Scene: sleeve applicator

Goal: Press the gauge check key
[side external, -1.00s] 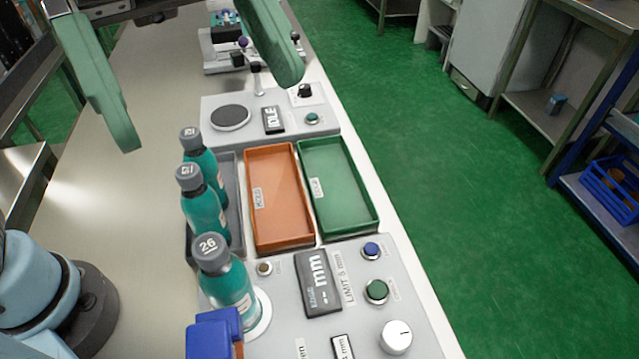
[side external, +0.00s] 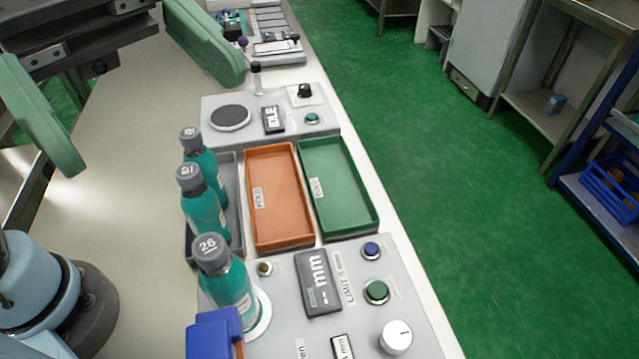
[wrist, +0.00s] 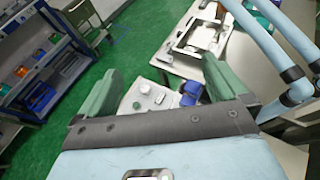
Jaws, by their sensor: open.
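The gauge panel (side external: 290,335) is at the bottom of the side view, with a dark display (side external: 318,283) reading "-- mm". On it are a green button (side external: 376,291), a blue button (side external: 371,250), a small brown button (side external: 264,268) and a white knob (side external: 396,337). The button labels are too small to read, so I cannot tell which is the check key. A teal bottle marked 26 (side external: 228,285) stands upright on the panel's round white plate. My gripper (side external: 155,120) is open and empty, with green fingers, above the far bench, apart from the panel. It also shows in the wrist view (wrist: 160,68).
An orange tray (side external: 277,205) and a green tray (side external: 338,190) lie empty beyond the panel. Two teal bottles (side external: 204,205) stand in a grey tray beside them. A second panel reading IDLE (side external: 272,119) is farther back. A blue block (side external: 212,335) is near the front.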

